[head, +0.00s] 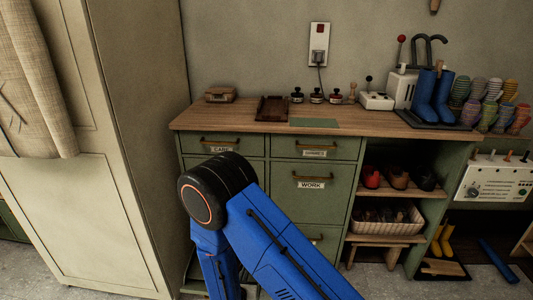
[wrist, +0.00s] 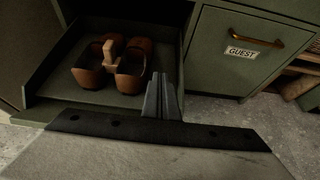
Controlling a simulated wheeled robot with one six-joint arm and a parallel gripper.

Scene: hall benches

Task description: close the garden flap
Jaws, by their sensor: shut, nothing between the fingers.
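No label reading garden shows in either view. In the wrist view an open green compartment (wrist: 60,92) holds a pair of brown shoes (wrist: 136,70) with a wooden piece between them. A paler green edge (wrist: 32,118) runs along its front; I cannot tell whether this is the flap. My gripper (wrist: 161,82) is shut and empty, its fingers just in front of the compartment's front right part. Contact is unclear. In the head view my arm hides the gripper and most of the cabinet's lower left.
A closed green front marked GUEST (wrist: 240,52) is right of the compartment. The green cabinet has fronts marked CARE (head: 221,149) and WORK (head: 310,185), both closed. A tall cream cupboard (head: 140,130) stands close on the left. Blue boots (head: 424,95) stand on the worktop (head: 245,116).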

